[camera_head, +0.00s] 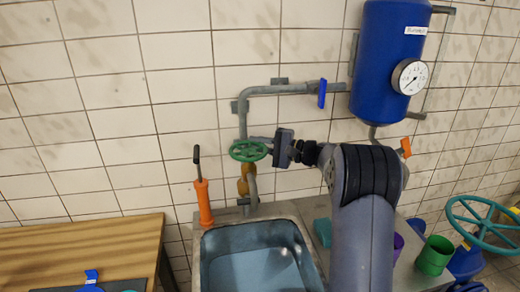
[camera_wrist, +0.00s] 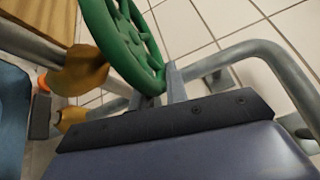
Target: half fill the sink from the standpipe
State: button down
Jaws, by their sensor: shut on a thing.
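The standpipe (camera_head: 243,118) is a grey pipe on the tiled wall, with a brass valve body (camera_head: 243,186) low on it. A green handwheel (camera_head: 248,151) sits on the standpipe above the sink (camera_head: 209,262). My gripper (camera_head: 268,151) reaches in from the right and is shut on the handwheel's rim. In the wrist view the green handwheel (camera_wrist: 128,40) meets my narrow gripper fingers (camera_wrist: 173,84) at its lower right rim. The sink's basin looks bluish with a paler patch at the bottom; I cannot tell the water level. The spout's outlet shows no clear stream.
A blue tank (camera_head: 385,60) with a gauge (camera_head: 409,77) hangs at upper right. A blue lever (camera_head: 322,93) is on the upper pipe. An orange hand pump (camera_head: 203,202) stands left of the sink. A wooden bench (camera_head: 90,245) is at left, a green cup (camera_head: 434,256) at right.

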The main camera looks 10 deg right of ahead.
dwell(0.3)
jog(key=c, duration=1.4)
grip_release()
jog(key=b+v, duration=0.3)
jog(key=v, duration=0.7)
jog(key=shift+d, duration=0.35)
jog(key=shift+s, duration=0.15)
